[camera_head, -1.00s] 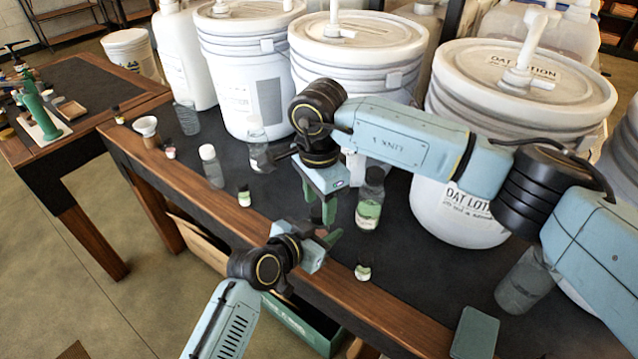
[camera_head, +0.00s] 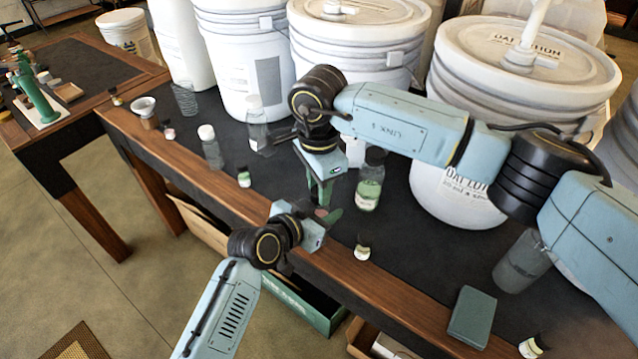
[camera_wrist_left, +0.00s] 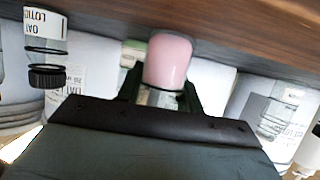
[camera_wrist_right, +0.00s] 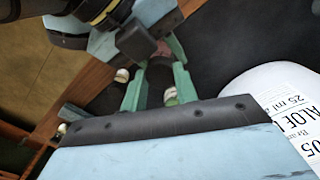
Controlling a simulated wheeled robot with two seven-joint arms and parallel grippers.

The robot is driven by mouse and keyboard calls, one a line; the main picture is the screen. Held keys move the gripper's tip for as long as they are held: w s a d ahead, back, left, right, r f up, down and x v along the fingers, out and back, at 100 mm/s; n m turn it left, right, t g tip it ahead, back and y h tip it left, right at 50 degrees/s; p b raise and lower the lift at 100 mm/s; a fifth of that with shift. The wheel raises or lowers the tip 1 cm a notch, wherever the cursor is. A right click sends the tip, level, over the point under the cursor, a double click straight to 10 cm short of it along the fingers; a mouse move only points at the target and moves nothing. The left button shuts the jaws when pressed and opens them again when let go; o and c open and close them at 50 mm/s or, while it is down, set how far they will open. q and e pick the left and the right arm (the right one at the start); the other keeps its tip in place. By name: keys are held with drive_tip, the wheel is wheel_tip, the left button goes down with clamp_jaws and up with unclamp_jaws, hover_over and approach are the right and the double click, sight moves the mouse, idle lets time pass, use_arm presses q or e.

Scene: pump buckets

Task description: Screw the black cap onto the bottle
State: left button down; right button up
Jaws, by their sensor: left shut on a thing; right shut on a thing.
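My left gripper (camera_head: 326,213) and right gripper (camera_head: 321,193) are close together above the table's front edge, the right one from above. In the left wrist view, the left gripper (camera_wrist_left: 160,90) is shut on a small bottle (camera_wrist_left: 167,62) with a pink lower part and clear glass between the green fingers. In the right wrist view, the right gripper (camera_wrist_right: 157,90) is shut on a dark piece, apparently the black cap (camera_wrist_right: 158,82). A bit of pink shows just beyond it. Whether cap and bottle touch is hidden by the fingers.
A black-capped bottle with green contents (camera_head: 370,180) stands close to the right gripper. Small bottles (camera_head: 362,247) (camera_head: 244,177) stand near the front edge. Large white buckets (camera_head: 365,40) line the back. A teal block (camera_head: 473,317) lies at the right.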

drive_tip(key=shift+m, duration=1.2)
drive_tip(key=o, duration=1.1)
drive_tip(key=shift+r, duration=2.25)
drive_tip(key=o, duration=0.5)
drive_tip(key=shift+o, duration=0.2)
